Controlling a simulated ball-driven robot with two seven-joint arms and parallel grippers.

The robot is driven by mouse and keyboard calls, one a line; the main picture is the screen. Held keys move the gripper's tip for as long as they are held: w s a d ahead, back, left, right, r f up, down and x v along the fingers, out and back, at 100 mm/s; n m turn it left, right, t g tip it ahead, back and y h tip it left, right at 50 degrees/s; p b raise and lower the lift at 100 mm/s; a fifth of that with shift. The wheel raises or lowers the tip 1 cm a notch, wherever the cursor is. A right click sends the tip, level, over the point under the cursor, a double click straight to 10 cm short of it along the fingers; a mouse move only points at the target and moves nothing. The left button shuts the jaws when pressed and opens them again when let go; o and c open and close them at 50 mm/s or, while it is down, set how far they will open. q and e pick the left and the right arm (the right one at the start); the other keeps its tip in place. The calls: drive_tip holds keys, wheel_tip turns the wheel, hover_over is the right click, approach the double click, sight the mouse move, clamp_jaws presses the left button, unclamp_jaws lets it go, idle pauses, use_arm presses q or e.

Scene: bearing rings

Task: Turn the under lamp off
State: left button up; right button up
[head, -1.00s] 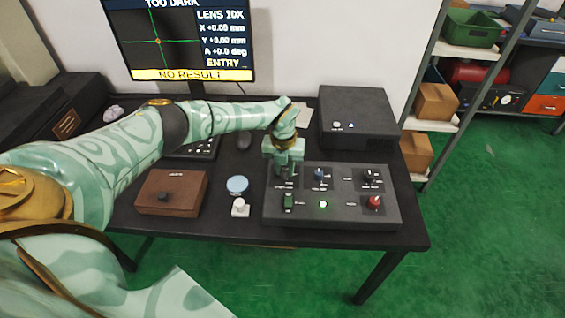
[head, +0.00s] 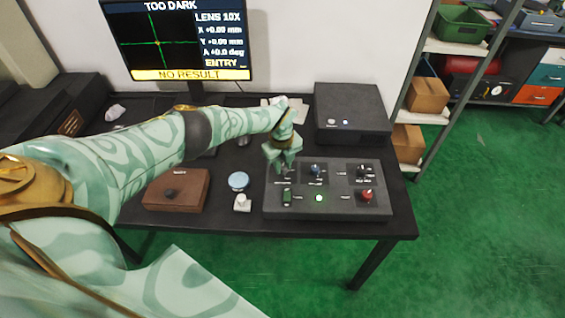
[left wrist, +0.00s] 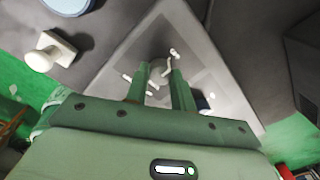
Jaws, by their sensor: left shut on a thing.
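The dark grey control box (head: 340,203) stands at the table's front right. My left gripper (head: 283,172) points down at the box's upper left corner. In the left wrist view its fingers (left wrist: 158,82) are shut on a small round grey knob (left wrist: 158,72), with white marks around it. My right gripper is out of view.
The monitor (head: 178,40) reads "TOO DARK" and "NO RESULT". A black box (head: 352,112) stands behind the control box. A brown box (head: 178,190), a pale blue disc (head: 238,181) and a white knobbed piece (head: 242,203) lie to the left. A shelf (head: 432,45) stands at right.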

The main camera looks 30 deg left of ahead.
use_arm(q)
drive_tip(key=shift+w+r, duration=0.1)
idle(0.4)
drive_tip(key=o, duration=1)
drive_tip(key=shift+s+a+r+p, duration=0.15)
drive_tip(key=shift+r+p, duration=1.55)
drive_tip(key=shift+r, duration=2.35)
drive_tip(key=shift+s+r+p, duration=0.15)
drive_tip(key=shift+r+p, duration=1.5)
drive_tip(key=shift+r, duration=2.4)
